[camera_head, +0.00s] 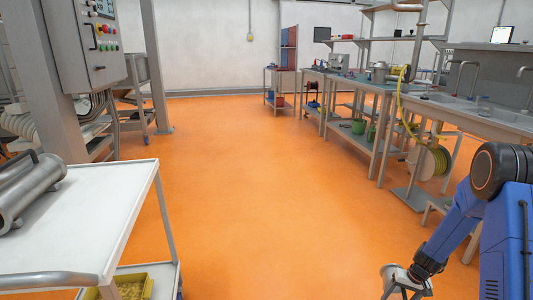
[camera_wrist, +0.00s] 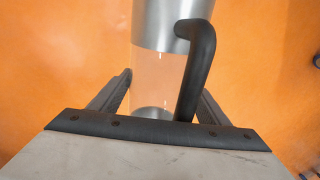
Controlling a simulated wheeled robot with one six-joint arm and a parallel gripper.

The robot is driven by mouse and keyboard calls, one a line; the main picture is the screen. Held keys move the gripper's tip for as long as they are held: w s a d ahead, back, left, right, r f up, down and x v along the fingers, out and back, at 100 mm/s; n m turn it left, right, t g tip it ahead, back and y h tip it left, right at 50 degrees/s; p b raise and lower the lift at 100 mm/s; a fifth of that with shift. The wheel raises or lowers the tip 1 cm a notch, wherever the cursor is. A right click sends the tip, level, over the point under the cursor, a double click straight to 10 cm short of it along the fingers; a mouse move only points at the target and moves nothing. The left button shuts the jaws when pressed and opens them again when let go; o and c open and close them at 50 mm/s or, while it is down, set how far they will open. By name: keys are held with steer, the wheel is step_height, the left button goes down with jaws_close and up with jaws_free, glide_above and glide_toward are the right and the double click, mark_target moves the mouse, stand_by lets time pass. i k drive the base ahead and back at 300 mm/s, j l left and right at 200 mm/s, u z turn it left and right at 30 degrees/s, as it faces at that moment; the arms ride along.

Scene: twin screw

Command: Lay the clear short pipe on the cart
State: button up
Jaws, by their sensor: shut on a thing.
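The clear short pipe (camera_wrist: 155,70) shows in the wrist view, with metal ends and a black handle (camera_wrist: 202,60) along its right side. My gripper (camera_wrist: 165,90) is shut on it, one finger on each side; the exact contact is partly hidden. In the head view my gripper (camera_head: 402,282) is at the lower right, cut by the bottom edge, and the pipe cannot be made out clearly there. The cart (camera_head: 105,205) stands at the lower left with a white top, well apart from my gripper. A metal pipe (camera_head: 30,192) with a black handle lies on its far left part.
The right part of the cart top is bare. A yellow bin (camera_head: 130,288) sits on its lower shelf. Open orange floor (camera_head: 250,210) lies between the cart and my arm. A long workbench (camera_head: 375,85) with sinks runs along the right. A control cabinet (camera_head: 85,45) stands at left.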

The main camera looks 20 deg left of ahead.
mark_target(105, 201)
steer(key=i+l+u, duration=0.15)
steer(key=u, duration=0.3)
steer(key=i+l+u, duration=0.15)
steer(key=u, duration=0.3)
steer(key=l+u, duration=0.45)
steer(key=i+j, duration=0.05)
steer(key=j, duration=0.05)
